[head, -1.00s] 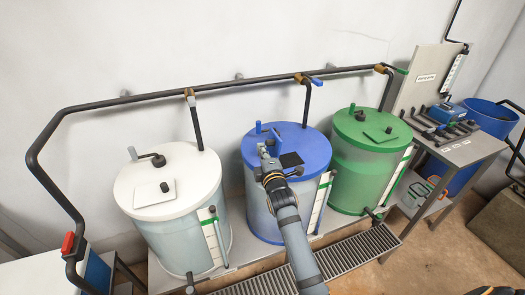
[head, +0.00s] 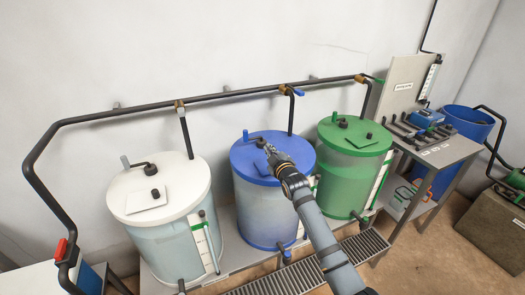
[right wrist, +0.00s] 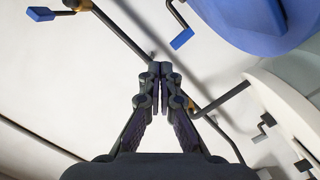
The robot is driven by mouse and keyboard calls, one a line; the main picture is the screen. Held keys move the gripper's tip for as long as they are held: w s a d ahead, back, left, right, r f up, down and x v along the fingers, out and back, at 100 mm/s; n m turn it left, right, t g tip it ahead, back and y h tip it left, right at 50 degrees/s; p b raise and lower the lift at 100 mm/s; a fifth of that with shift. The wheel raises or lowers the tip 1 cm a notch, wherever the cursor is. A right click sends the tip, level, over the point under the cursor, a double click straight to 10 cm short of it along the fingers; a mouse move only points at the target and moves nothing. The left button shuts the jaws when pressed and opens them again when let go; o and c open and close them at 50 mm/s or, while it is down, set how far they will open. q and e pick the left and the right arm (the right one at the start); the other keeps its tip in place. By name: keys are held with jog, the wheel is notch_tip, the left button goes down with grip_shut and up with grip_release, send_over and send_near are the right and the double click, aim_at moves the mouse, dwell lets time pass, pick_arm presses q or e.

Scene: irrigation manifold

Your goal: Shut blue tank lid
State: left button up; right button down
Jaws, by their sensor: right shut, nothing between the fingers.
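The blue tank (head: 262,205) stands between the white and green tanks. On its blue top, a small blue plate, the tank lid (head: 263,169), shows in part beside my right gripper (head: 268,150) and seems to lie flat. The gripper hides the rest, so I cannot tell whether it is fully down. No dark opening shows. In the right wrist view the blue tank top (right wrist: 295,32) is at the upper right, with a darker blue plate on it. My right gripper (right wrist: 160,70) is shut and empty, apart from the tank in that view. My left gripper is out of view.
A blue crank handle (head: 245,135) stands on the blue top near the gripper. The white tank (head: 175,240) is left, the green tank (head: 350,180) right. A black pipe (head: 220,96) runs along the wall behind. A grey bench (head: 440,153) with tools stands at right.

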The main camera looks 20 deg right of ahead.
jog(key=shift+s+d+f+m, duration=0.1)
jog(key=shift+d+f+m, duration=0.1)
jog(key=shift+d+m, duration=0.25)
jog(key=shift+d+f+m, duration=0.15)
jog(key=shift+d+m, duration=0.2)
jog(key=shift+d, duration=0.15)
jog(key=d+f+m+b, duration=0.2)
jog(key=d+f+m, duration=0.1)
jog(key=shift+d+m+y, duration=0.2)
jog(key=shift+m+y, duration=0.2)
jog(key=shift+d+f+m+b, duration=0.4)
jog(key=shift+f+m+b, duration=0.15)
jog(key=shift+b, duration=0.25)
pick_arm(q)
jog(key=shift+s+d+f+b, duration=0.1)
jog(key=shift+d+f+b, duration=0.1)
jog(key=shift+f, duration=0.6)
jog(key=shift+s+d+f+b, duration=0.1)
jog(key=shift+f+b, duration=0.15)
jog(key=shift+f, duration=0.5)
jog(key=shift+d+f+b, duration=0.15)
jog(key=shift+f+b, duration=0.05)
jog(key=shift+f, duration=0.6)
pick_arm(e)
jog(key=shift+d+f, duration=0.4)
jog(key=shift+f, duration=0.1)
